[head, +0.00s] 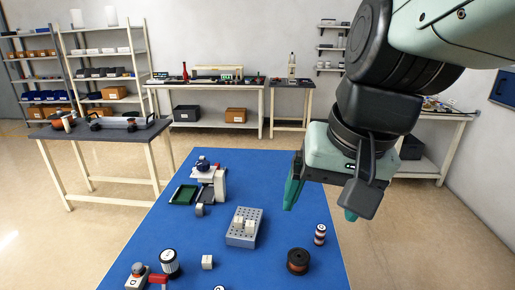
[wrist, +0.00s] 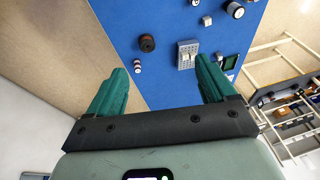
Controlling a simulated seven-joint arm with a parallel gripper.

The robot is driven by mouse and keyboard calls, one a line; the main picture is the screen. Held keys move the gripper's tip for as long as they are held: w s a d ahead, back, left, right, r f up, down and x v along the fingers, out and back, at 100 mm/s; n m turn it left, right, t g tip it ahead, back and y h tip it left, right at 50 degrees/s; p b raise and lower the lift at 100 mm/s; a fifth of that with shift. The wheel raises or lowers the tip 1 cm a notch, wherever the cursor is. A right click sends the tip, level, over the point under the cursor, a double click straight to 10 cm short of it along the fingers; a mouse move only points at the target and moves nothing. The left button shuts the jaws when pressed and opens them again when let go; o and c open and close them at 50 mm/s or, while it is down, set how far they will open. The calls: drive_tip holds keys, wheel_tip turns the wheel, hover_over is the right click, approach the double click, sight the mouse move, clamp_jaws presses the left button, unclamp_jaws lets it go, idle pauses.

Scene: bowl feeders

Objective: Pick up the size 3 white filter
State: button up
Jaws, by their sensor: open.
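A white cylinder with black ends and dark marks (head: 169,263) stands at the front left of the blue table; it also shows in the wrist view (wrist: 235,10) at the top right. It looks like a filter, but I cannot read a size on it. A smaller cylinder with white and dark red bands (head: 320,234) stands at the right; it shows in the wrist view (wrist: 137,67) too. Another pale round top (head: 219,288) is cut off at the bottom edge. My gripper (head: 320,211) is open and empty above the table's right side; its fingers also show in the wrist view (wrist: 162,68).
A grey perforated block (head: 242,240) with white cubes sits mid-table. A brown spool (head: 298,261), a loose white cube (head: 207,262) and a red-buttoned box (head: 137,276) are near the front. A green tray (head: 184,195) and a white device (head: 219,184) stand farther back.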

drive_tip(key=w+a+f+m+g+y, duration=0.5)
drive_tip(key=w+a+f+g+y, duration=0.25)
drive_tip(key=w+a+f, duration=0.8)
drive_tip(key=m+t+y, duration=0.4)
drive_tip(key=m+y, duration=0.5)
drive_tip(key=m, duration=0.3)
approach(163, 258)
drive_tip(key=shift+w+f+g, duration=0.25)
drive_tip(key=shift+w+f, duration=0.6)
drive_tip(key=shift+f, duration=0.1)
drive_tip(key=shift+a+f, duration=0.15)
drive_tip(key=shift+a, duration=0.1)
drive_tip(key=a, duration=0.4)
drive_tip(key=shift+s+a, duration=0.2)
drive_tip(key=shift+a, duration=0.1)
drive_tip(key=shift+s+a+r, duration=0.1)
drive_tip(key=shift+a, duration=1.35)
drive_tip(key=shift+s+a+r, duration=0.1)
drive_tip(key=shift+a+r, duration=0.05)
drive_tip(key=shift+a, duration=1.3)
drive_tip(key=c, duration=1.1)
